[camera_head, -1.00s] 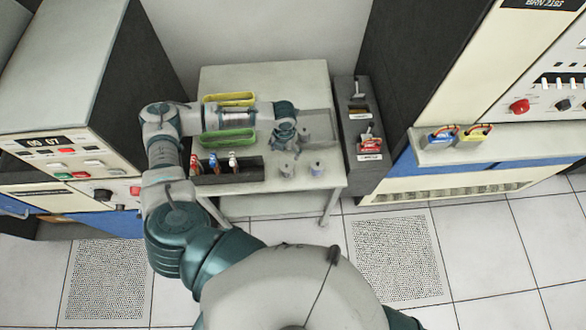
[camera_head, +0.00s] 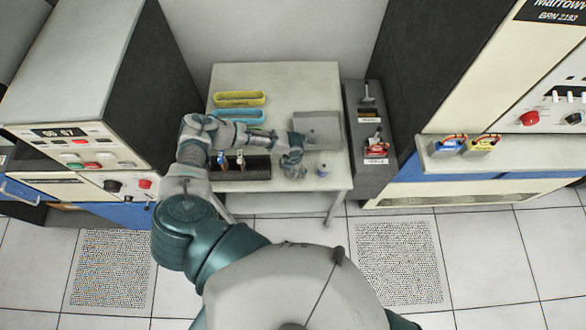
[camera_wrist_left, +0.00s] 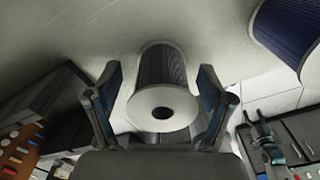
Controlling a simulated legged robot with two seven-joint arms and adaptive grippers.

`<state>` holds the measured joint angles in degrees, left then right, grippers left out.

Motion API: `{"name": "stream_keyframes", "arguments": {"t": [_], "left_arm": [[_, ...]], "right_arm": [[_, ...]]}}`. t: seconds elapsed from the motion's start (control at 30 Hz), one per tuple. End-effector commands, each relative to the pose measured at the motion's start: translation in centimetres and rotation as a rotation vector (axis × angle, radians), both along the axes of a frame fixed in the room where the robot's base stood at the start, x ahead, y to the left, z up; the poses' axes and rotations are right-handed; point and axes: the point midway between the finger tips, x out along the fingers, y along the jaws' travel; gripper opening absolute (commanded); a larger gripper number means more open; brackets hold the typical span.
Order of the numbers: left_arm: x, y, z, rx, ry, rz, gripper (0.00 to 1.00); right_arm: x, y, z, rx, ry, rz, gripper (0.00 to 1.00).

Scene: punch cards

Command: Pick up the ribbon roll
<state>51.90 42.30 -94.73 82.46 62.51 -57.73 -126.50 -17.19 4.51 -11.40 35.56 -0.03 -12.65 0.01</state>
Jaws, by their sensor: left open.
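A ribbon roll (camera_wrist_left: 163,85) with a dark ribbed side and a white end disc with a dark hole stands between the two spread fingers of my left gripper (camera_wrist_left: 160,110) in the left wrist view. The gripper is open, with a finger on each side of the roll; I cannot tell whether they touch it. In the head view my left gripper (camera_head: 292,168) is over the table's front right part and mostly hides this roll. A second roll, blue (camera_wrist_left: 290,35), is at the upper right of the wrist view; it also stands to the gripper's right in the head view (camera_head: 323,171). My right gripper is not in view.
A dark narrow cabinet (camera_head: 370,150) stands close on the right. Large machines flank both sides.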

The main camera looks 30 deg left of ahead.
Motion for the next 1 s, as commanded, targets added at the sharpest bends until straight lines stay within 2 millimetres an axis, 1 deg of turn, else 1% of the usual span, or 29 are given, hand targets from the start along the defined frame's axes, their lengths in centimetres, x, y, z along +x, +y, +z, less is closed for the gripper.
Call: {"name": "stream_keyframes", "arguments": {"t": [0.17,0.2,0.27,0.3,0.37,0.4,0.47,0.77,0.87,1.0], "left_arm": [[0.0,0.0,0.0,0.0,-0.001,0.0,0.81],[0.0,0.0,0.0,0.0,-0.001,0.0,0.76],[0.0,0.0,0.0,0.0,-0.001,0.0,0.61],[0.0,0.0,0.0,0.0,-0.001,0.001,0.51],[0.1,0.0,0.0,0.0,-0.001,0.001,0.36],[0.1,0.0,0.0,0.0,-0.001,0.001,0.26],[0.1,0.0,0.0,0.0,-0.001,0.001,0.12],[0.1,0.0,0.1,-0.001,-0.002,0.001,0.12],[0.2,0.0,0.6,-0.002,-0.003,0.002,0.12],[0.2,0.0,1.9,-0.003,-0.005,0.001,0.12]], "right_arm": [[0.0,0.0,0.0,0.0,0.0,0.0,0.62],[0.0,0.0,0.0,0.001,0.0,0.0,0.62],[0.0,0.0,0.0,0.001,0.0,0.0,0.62],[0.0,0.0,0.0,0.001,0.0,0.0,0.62],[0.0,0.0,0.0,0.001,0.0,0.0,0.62],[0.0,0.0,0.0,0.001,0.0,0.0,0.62],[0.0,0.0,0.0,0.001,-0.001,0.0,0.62],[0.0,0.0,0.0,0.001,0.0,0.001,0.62],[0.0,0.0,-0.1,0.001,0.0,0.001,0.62],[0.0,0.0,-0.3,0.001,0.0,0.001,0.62]]}}
